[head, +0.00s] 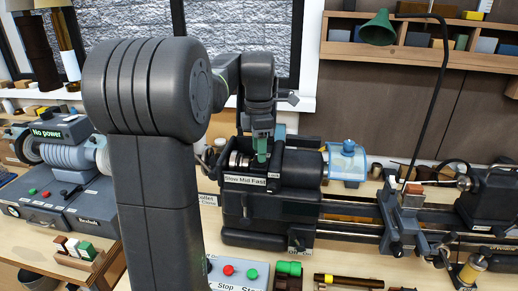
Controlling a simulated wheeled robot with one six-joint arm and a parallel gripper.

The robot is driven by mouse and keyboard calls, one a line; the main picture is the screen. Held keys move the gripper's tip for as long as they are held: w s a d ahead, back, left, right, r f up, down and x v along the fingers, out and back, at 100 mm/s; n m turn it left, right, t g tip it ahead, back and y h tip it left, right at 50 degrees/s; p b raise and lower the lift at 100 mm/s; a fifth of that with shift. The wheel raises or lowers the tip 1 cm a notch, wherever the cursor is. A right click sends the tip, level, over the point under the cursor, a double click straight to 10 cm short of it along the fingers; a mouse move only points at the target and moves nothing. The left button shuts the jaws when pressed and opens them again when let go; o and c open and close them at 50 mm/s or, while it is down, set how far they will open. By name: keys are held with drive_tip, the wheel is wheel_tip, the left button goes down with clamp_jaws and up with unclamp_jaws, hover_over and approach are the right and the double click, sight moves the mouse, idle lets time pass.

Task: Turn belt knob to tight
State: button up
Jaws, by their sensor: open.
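The lathe headstock (285,205) is a dark block in the middle of the head view, with an open top where pulley-like parts show. A label on its front edge reads "Slow Mid Fast" (245,180). My gripper (261,156) points down into the open top, just behind that label. It is open, but its fingertips are small and partly hidden by the housing. I cannot tell whether they touch anything. I cannot clearly pick out the belt knob. A small fitting with an unreadable label (297,246) is low on the headstock front.
A clear blue guard (345,162) stands right of the headstock. The lathe bed runs right, carrying a tool post (410,200). A red and green button box (238,272) is in front. A grey machine marked "No power" (62,133) stands left. A green lamp (378,28) hangs above.

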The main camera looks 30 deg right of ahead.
drive_tip(key=shift+f, duration=0.35)
drive_tip(key=shift+s+a+f, duration=0.1)
drive_tip(key=shift+a, duration=0.05)
drive_tip(key=c, duration=1)
